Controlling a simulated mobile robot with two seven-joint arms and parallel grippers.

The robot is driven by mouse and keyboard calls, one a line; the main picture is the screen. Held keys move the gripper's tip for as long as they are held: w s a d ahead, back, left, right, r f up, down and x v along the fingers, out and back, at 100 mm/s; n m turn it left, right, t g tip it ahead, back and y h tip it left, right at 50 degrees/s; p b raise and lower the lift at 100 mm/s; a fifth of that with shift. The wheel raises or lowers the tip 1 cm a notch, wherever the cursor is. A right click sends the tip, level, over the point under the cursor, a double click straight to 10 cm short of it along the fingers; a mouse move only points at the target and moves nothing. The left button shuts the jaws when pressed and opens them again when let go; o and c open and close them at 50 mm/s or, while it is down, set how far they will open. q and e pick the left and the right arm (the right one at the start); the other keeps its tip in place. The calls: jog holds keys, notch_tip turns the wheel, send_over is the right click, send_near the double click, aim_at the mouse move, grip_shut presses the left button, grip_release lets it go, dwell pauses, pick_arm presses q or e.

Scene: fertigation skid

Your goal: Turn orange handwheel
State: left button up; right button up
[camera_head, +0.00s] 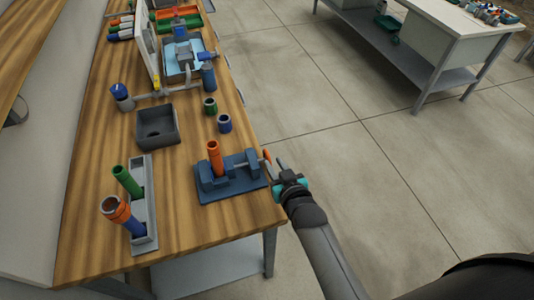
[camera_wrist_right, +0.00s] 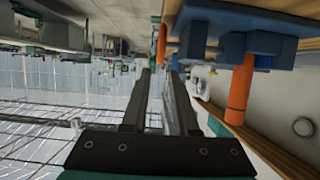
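The orange handwheel (camera_head: 267,156) sits on the end of a screw at the right side of a blue vise (camera_head: 232,187), at the bench's right edge. An orange tube (camera_head: 215,158) stands upright in the vise. My right gripper (camera_head: 275,165) is open and empty, just off the bench edge by the handwheel. In the right wrist view the handwheel (camera_wrist_right: 161,42) shows edge-on beyond the gap between the fingertips (camera_wrist_right: 161,76). It looks close to them; contact cannot be told. The vise also shows there (camera_wrist_right: 220,40). My left gripper is not in view.
A grey rack (camera_head: 146,190) with tubes and a dark square box (camera_head: 157,127) stand left of the vise. Green and blue cups (camera_head: 210,105) stand behind it. Open floor (camera_head: 400,185) lies right of the bench, with another table (camera_head: 440,35) at the back.

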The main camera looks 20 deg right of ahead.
aim_at(268, 154)
jog(key=b+x, duration=0.1)
jog(key=x, duration=0.6)
jog(key=shift+w+f+b, duration=0.1)
jog(key=shift+w+b, duration=0.05)
jog(key=shift+b, duration=0.15)
grip_shut()
